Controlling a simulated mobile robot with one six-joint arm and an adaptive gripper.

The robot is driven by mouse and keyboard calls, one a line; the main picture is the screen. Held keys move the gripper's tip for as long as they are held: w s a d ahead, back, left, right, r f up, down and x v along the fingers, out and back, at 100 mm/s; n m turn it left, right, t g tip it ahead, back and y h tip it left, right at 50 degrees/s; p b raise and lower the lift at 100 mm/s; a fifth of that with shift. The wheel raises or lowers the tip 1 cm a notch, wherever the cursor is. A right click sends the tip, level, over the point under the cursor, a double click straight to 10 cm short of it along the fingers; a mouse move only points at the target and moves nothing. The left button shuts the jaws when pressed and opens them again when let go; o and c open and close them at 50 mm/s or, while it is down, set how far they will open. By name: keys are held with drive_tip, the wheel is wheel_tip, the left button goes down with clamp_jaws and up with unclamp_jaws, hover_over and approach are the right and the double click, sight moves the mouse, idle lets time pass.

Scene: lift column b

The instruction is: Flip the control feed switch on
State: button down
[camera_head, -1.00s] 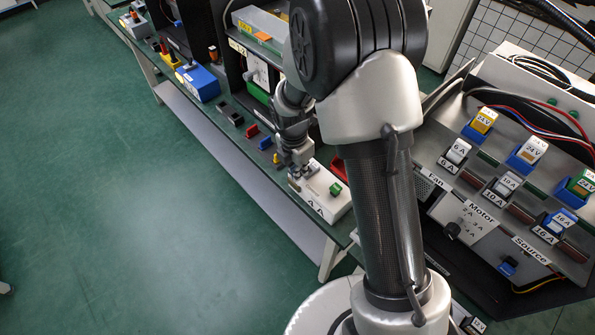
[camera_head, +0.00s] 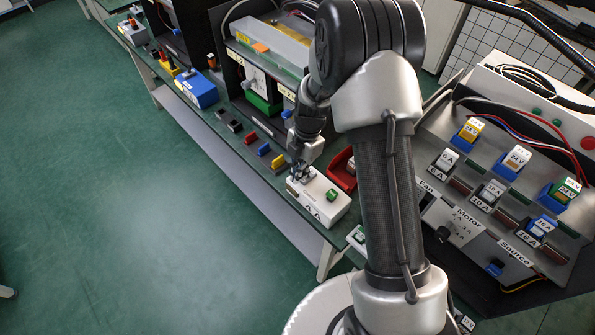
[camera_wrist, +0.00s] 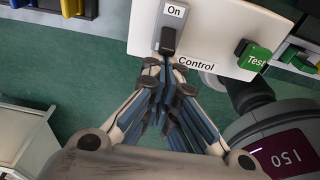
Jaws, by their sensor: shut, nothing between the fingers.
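The white control box (camera_head: 338,207) stands on the bench in the head view, with a green button on top. The wrist view shows its top close up, with a "Control" label (camera_wrist: 197,65) and the green "Test" button (camera_wrist: 256,58). The feed switch has a grey plate marked "On" (camera_wrist: 174,12) and a black lever (camera_wrist: 168,41). I cannot tell which position the lever is in. My gripper (camera_wrist: 168,66) is shut and empty, its fingertips just below the lever in the picture; contact is unclear. In the head view my gripper (camera_head: 298,175) is at the box's left end.
A red open bin (camera_head: 343,171) stands right behind the box. Small yellow and blue blocks lie left of it on the bench (camera_head: 232,150). A sloped panel with labelled breakers (camera_head: 490,195) stands to the right. Green floor is clear in front.

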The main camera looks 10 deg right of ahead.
drive_tip(key=shift+w+d+r+b, duration=0.2)
drive_tip(key=shift+w+d+b, duration=0.05)
drive_tip(key=shift+d, duration=0.2)
drive_tip(key=shift+w+d+r+b, duration=0.15)
drive_tip(key=shift+w+d+b, duration=0.1)
drive_tip(key=shift+d, duration=0.2)
drive_tip(key=shift+r, duration=0.1)
drive_tip(key=shift+r+p, duration=0.45)
drive_tip(key=shift+r, duration=0.3)
wheel_tip(320, 180, up, 10)
drive_tip(key=shift+r, duration=0.1)
idle(0.4)
